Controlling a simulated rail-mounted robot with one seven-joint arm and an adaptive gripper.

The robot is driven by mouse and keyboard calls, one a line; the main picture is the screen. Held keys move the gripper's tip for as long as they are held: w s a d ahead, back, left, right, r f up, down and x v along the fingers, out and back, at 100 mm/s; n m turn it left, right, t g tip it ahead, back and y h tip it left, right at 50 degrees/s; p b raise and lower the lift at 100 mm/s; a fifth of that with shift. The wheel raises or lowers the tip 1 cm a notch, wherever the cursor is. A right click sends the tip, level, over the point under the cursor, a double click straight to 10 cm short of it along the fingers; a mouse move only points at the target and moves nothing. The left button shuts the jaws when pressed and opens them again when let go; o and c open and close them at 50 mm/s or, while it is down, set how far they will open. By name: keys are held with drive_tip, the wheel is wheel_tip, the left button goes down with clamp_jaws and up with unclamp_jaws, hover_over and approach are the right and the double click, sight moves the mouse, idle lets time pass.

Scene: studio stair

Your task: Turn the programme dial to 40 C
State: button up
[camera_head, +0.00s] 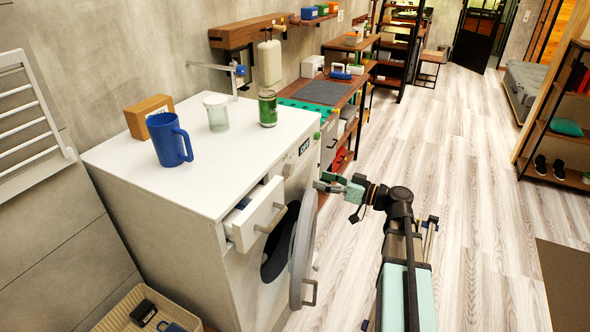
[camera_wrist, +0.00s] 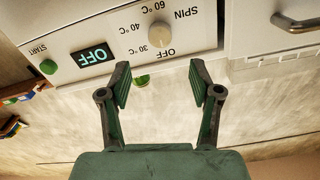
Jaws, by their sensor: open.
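The programme dial (camera_wrist: 160,38) is a round beige knob on the white control panel, seen upside down in the wrist view. OFF, 30 °C, 40 °C, 60 °C and SPIN are printed around it. The display (camera_wrist: 93,56) beside it reads OFF, and a green START button (camera_wrist: 48,66) is at the left. My gripper (camera_wrist: 160,82) is open and empty; the dial lies beyond the gap between its fingertips, apart from them. In the head view my gripper (camera_head: 327,184) is just right of the washing machine (camera_head: 160,184), near its panel. The dial's pointer is too unclear to read.
The detergent drawer (camera_head: 255,213) is pulled out and the round door (camera_head: 302,250) stands open.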

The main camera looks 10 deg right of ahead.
sight(292, 171)
drive_tip(key=p+x, duration=0.2)
drive_tip(key=x, duration=0.7)
drive_tip(key=shift+w+a, duration=0.25)
drive_tip(key=shift+a, duration=0.05)
drive_tip(key=c, duration=1.1)
